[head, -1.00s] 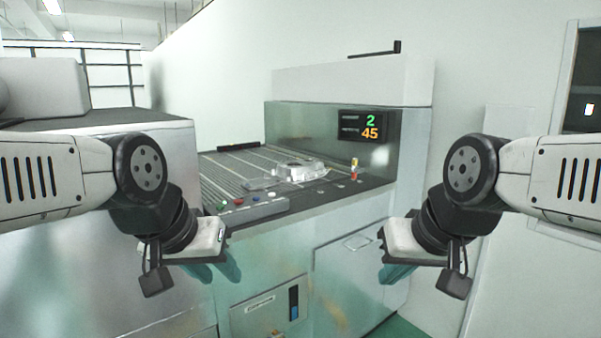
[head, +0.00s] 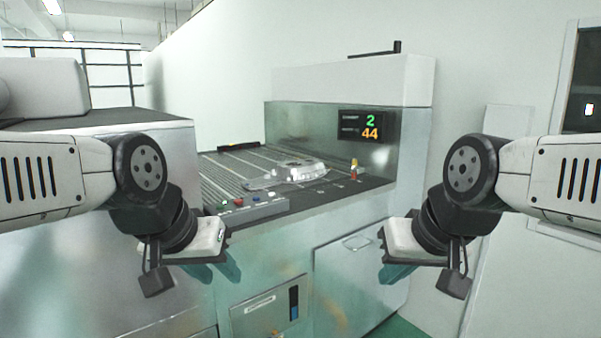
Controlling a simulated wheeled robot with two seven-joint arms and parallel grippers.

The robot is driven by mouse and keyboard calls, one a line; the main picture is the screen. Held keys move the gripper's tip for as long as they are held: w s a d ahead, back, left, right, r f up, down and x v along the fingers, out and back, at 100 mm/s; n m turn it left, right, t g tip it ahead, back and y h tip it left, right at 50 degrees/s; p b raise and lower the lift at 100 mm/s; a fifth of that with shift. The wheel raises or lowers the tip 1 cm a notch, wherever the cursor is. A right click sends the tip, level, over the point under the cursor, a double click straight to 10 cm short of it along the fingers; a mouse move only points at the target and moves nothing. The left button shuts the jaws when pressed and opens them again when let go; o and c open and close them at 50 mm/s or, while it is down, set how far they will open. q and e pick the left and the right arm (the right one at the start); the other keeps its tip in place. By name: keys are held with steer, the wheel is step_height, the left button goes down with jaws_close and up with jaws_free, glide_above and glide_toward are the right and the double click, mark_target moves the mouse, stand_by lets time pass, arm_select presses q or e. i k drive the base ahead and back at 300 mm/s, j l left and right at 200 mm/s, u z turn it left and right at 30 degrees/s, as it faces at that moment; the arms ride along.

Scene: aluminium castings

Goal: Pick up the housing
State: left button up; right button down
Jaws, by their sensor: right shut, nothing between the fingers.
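The housing (head: 290,172) is a shiny silvery casting lying on the ribbed top of a metal machine, in the middle of the head view. My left gripper (head: 232,272) hangs in front of the machine, lower left of the housing and well apart from it. Its teal fingers point down and its opening is hard to make out. My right gripper (head: 385,278) is shut and empty, lower right of the housing, also apart from it.
A control panel with coloured buttons (head: 246,206) lies along the machine's front edge. A display (head: 363,126) reads 2 and 44. A large metal cabinet (head: 95,125) stands at the left.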

mark_target(297, 172)
steer(key=u, duration=0.6)
steer(key=i+l+u, duration=0.2)
steer(key=l+u, duration=0.25)
steer(key=i+l+u, duration=0.15)
steer(key=u, duration=0.3)
steer(key=l+u, duration=0.4)
steer(key=l, duration=0.15)
steer(key=i+l+u, duration=0.1)
steer(key=l+u, duration=0.2)
steer(key=l, duration=2.05)
